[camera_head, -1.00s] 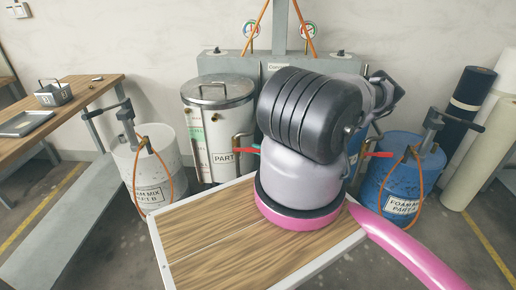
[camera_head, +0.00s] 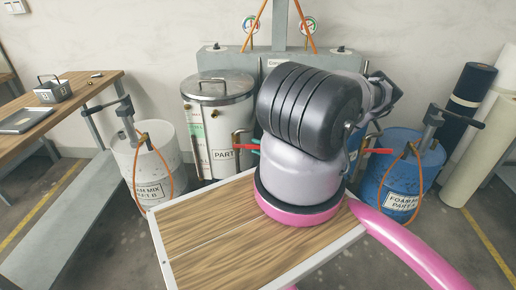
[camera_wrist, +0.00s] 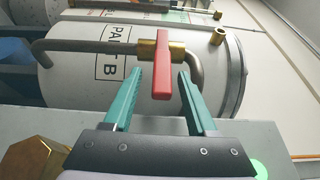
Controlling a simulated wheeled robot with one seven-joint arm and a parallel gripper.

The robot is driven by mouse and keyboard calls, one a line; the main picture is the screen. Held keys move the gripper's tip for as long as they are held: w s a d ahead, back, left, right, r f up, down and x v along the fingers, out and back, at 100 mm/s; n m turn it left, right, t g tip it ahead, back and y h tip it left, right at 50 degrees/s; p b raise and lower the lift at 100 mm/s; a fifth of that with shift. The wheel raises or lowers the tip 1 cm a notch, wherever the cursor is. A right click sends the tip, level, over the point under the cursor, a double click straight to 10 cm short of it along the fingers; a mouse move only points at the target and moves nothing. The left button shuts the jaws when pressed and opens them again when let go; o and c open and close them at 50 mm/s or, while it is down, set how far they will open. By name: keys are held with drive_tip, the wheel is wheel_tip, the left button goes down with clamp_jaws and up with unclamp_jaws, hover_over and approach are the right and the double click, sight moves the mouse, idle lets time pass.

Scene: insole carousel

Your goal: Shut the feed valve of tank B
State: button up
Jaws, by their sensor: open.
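Tank B is a white cylinder (camera_head: 200,125) with a grey lid, left of my arm in the head view; its PART B label shows sideways on the tank (camera_wrist: 85,75) in the wrist view. The feed valve has a red lever (camera_wrist: 162,60) on a brass body (camera_wrist: 176,52) in a bent pipe (camera_wrist: 90,46). In the wrist view the lever appears crosswise to the pipe run. My gripper (camera_wrist: 159,76) is open, its teal fingers on either side of the lever's near end, with visible gaps. In the head view my arm hides most of the valve.
A second red lever (camera_head: 378,151) shows right of my arm. A white drum (camera_head: 148,165) stands at left and a blue drum (camera_head: 400,175) at right, both with orange hoses. A wooden tabletop (camera_head: 205,235) lies in front; a side bench (camera_head: 95,85) stands at far left.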

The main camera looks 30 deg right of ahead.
drive_tip(key=v, duration=1)
drive_tip(key=shift+s+d, duration=0.25)
drive_tip(key=shift+s, duration=0.05)
drive_tip(key=shift+s, duration=0.1)
